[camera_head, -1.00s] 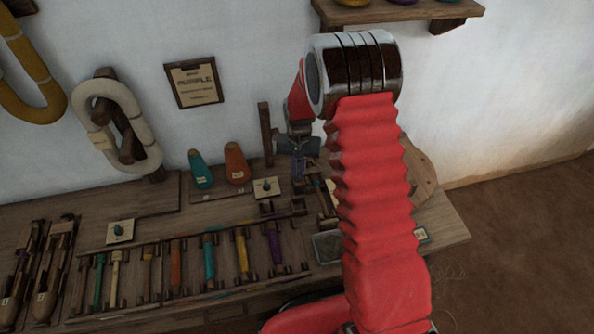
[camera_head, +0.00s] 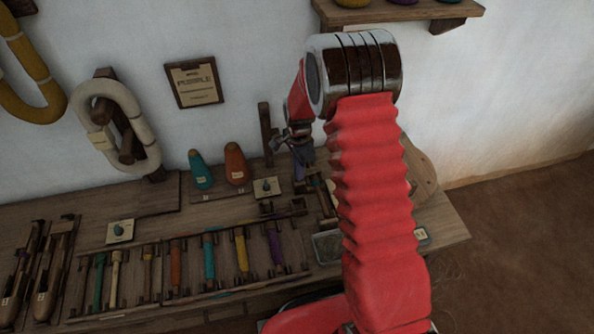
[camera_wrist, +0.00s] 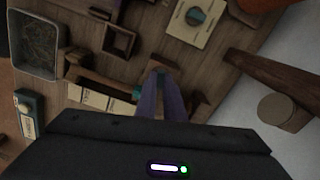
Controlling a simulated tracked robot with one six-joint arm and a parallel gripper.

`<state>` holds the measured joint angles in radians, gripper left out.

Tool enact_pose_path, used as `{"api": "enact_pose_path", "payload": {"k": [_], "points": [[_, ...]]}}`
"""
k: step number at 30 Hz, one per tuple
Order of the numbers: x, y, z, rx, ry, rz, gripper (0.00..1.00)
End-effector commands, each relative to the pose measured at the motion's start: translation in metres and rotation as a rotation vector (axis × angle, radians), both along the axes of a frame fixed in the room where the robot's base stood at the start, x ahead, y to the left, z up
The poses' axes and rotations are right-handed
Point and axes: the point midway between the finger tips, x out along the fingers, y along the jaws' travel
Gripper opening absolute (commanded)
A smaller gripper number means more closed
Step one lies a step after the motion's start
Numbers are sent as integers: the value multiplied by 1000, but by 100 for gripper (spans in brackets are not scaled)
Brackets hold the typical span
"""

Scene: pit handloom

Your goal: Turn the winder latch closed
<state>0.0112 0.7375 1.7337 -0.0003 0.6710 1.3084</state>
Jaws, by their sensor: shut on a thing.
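My gripper (camera_wrist: 160,78) points down at the wooden winder on the bench in the wrist view. Its two purple-grey fingers are close together, shut on the small brown winder latch (camera_wrist: 159,71), mostly hidden between the tips. A wooden bar of the winder (camera_wrist: 105,76) runs left from the fingertips, with pale labels beside it. The labels' writing is too small to read. In the head view my gripper (camera_head: 303,158) is low over the bench, left of my red arm. The latch cannot be made out there.
A tray of thread scraps (camera_wrist: 38,45) and a small open wooden box (camera_wrist: 119,41) lie near the gripper. A card with a teal knob (camera_wrist: 196,20) and a thick wooden post (camera_wrist: 275,78) stand close by. A rack of coloured bobbins (camera_head: 208,258) lies left along the bench.

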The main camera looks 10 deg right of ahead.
Motion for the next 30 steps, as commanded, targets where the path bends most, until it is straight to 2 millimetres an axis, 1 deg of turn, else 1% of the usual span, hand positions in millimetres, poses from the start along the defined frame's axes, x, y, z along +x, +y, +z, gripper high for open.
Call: {"api": "enact_pose_path", "payload": {"k": [6,12,18,28,29,30], "points": [[1,2,0,1,-2,-153,0],[1,2,0,1,-2,-236,0],[1,2,0,2,-1,-266,0],[1,2,0,2,-2,-268,0],[1,2,0,2,-2,-268,10],[1,2,0,2,-2,-268,13]]}}
